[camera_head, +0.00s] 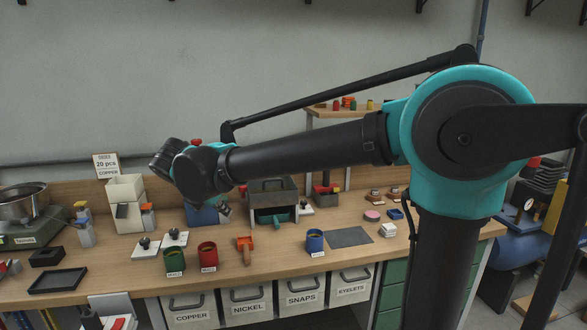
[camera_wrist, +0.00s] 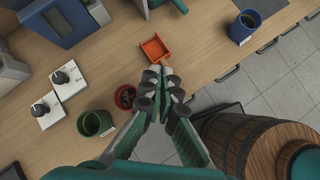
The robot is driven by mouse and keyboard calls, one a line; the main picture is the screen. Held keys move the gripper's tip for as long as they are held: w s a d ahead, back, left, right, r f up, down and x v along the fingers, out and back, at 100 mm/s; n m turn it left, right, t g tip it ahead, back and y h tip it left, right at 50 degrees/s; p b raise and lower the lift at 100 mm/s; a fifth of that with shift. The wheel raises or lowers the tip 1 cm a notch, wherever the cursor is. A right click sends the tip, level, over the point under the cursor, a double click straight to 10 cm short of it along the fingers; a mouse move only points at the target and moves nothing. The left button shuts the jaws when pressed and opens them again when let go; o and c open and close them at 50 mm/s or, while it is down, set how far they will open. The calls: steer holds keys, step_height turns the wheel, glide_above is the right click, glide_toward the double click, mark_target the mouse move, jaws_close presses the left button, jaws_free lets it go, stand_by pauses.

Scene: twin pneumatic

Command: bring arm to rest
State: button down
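My arm spans the head view from the right, with its wrist end (camera_head: 190,170) above the left-middle of the workbench. My gripper (camera_wrist: 161,82) shows in the wrist view with its fingers brought together and nothing visible between them. It hangs over the front part of the bench, beside the red cup (camera_wrist: 125,96) and just in front of the orange scoop (camera_wrist: 155,49) as seen from above. Its height over the bench is hard to judge.
The workbench (camera_head: 130,260) carries a green cup (camera_head: 174,262), a blue cup (camera_head: 314,241), a grey mat (camera_head: 349,237) and a black tray (camera_head: 57,281). Labelled drawers (camera_head: 246,309) line its front. A wooden barrel (camera_wrist: 240,140) stands on the floor to the right of my gripper in the wrist view.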

steer(key=d+f+m+g, duration=0.1)
steer(key=d+f+m, duration=0.55)
steer(key=d, duration=0.55)
steer(key=d+f+m+g, duration=0.2)
steer(key=d+f+m, duration=0.45)
steer(key=d, duration=0.55)
steer(key=s+d+f+m+y, duration=0.2)
steer(key=s+d+f+m, duration=0.8)
steer(key=s+d+m, duration=0.2)
steer(key=d+m, duration=0.2)
steer(key=m, duration=0.2)
steer(key=shift+s+f, duration=0.35)
steer(key=shift+f, duration=0.05)
